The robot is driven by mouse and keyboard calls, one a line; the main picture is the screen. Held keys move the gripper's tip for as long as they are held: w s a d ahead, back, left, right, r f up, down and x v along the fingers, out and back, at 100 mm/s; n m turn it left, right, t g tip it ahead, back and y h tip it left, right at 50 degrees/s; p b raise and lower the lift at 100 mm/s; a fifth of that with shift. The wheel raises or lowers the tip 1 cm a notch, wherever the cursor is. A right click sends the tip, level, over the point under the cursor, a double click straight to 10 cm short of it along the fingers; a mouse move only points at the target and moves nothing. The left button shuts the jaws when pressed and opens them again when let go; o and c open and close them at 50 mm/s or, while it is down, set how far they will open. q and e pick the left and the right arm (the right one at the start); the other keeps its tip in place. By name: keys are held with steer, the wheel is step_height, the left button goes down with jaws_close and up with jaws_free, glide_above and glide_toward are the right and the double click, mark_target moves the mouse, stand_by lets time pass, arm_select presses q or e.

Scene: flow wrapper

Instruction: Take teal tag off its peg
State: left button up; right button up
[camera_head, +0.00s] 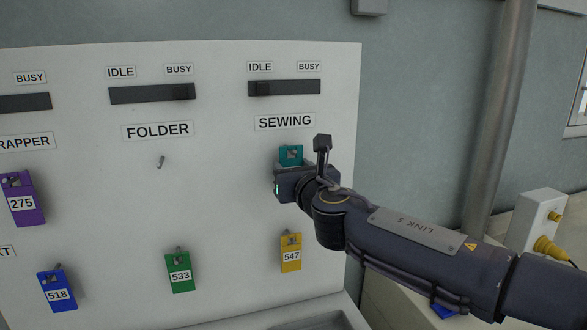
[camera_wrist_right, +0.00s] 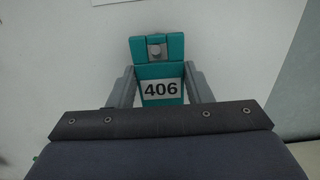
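The teal tag (camera_wrist_right: 155,69), with a white label reading 406, hangs on its peg (camera_wrist_right: 155,50) on the panel. In the head view the top of the teal tag (camera_head: 290,155) shows under the SEWING label, and my right gripper (camera_head: 283,183) covers its lower part. In the wrist view the fingers of my right gripper (camera_wrist_right: 161,85) stand on either side of the tag, very close to its edges. I cannot tell whether they press on it. My left gripper is not in view.
An empty peg (camera_head: 161,161) sits under FOLDER. A yellow tag (camera_head: 291,256) hangs below my right gripper, with a green tag (camera_head: 179,274), a blue tag (camera_head: 57,292) and a purple tag (camera_head: 22,200) to the left. A grey pipe (camera_head: 497,120) stands right of the panel.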

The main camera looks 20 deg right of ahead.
steer(key=c, duration=0.3)
steer(key=shift+r+p, duration=0.4)
steer(key=shift+r, duration=0.05)
steer(key=shift+s, duration=0.15)
steer(key=shift+s+d, duration=0.15)
steer(key=shift+s, duration=4.2)
